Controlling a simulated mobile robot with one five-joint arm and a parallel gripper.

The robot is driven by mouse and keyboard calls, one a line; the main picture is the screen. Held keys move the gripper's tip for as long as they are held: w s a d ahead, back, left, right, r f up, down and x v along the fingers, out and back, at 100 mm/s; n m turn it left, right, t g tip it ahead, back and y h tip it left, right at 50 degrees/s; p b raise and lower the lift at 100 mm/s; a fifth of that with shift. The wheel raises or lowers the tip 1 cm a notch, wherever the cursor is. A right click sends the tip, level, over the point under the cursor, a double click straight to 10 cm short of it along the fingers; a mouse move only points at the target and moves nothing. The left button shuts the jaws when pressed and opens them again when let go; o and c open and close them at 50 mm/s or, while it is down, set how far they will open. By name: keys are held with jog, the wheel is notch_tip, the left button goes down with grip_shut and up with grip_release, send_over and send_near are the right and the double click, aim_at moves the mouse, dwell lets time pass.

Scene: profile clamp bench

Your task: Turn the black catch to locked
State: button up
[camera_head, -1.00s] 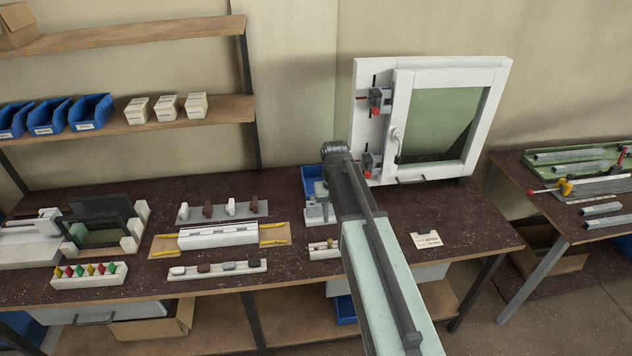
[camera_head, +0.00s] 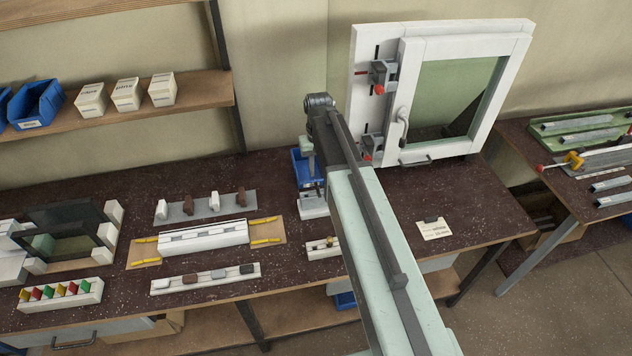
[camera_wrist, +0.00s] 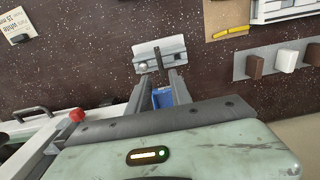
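A small dark upright bar (camera_wrist: 158,57), which looks like the black catch, stands on a pale metal block (camera_wrist: 172,47) with a round silver knob at its left, in the wrist view. Whether it is locked cannot be told. My gripper (camera_wrist: 159,76) is just below the block in that picture, its two dark fingers apart with nothing held between them. The bar lies just beyond the gap, and contact cannot be judged. In the head view a grey-and-white fixture (camera_head: 313,205), likely the same, stands left of my arm; the fingertips cannot be made out there.
A blue bin (camera_head: 298,172) stands behind the fixture. A white window frame (camera_head: 516,62) with red-knobbed clamps (camera_head: 382,75) rises at the back right. White block rows (camera_head: 205,238) lie to the left. The bench around the card (camera_head: 433,229) is clear.

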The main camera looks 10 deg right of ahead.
aim_at(317, 189)
notch_tip(317, 189, down, 8)
jog(key=b, duration=0.7)
jog(key=shift+r, duration=0.3)
grip_shut()
jog(key=shift+a, duration=0.15)
dwell(0.5)
